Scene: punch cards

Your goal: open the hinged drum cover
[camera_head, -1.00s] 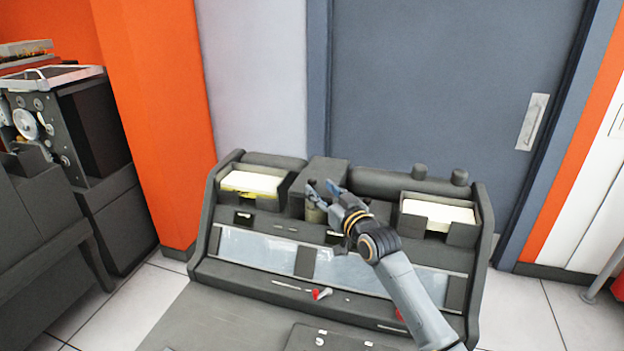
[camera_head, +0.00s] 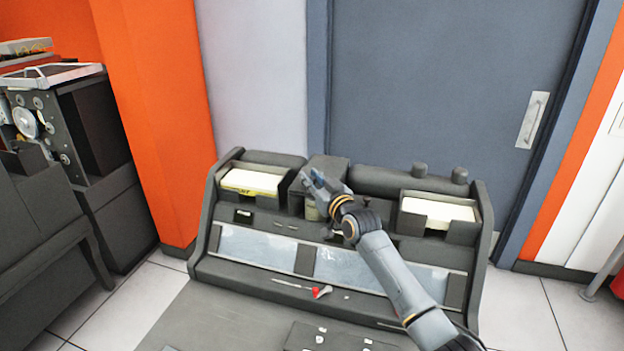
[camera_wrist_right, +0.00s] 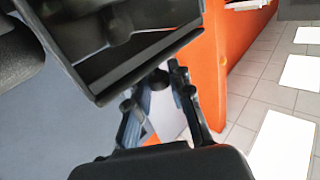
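The dark box-shaped drum cover (camera_head: 329,165) sits at the top middle of the grey punch machine (camera_head: 228,262), partly hidden behind my right gripper. It looks down in the head view. My right gripper (camera_head: 312,178) is at the front left of the cover; contact cannot be told. In the right wrist view its fingers (camera_wrist_right: 166,75) lean together with a narrow gap at the tips, beside a dark box part (camera_wrist_right: 130,60) of the machine. Whether they hold an edge is unclear. My left gripper is out of view.
A left card tray (camera_head: 252,182) and a right card tray (camera_head: 437,209) flank the middle. A dark cylinder (camera_head: 395,182) lies behind. A red-tipped lever (camera_head: 318,291) is on the lower front. A door (camera_head: 450,90) stands close behind; an orange pillar (camera_head: 165,110) is to the left.

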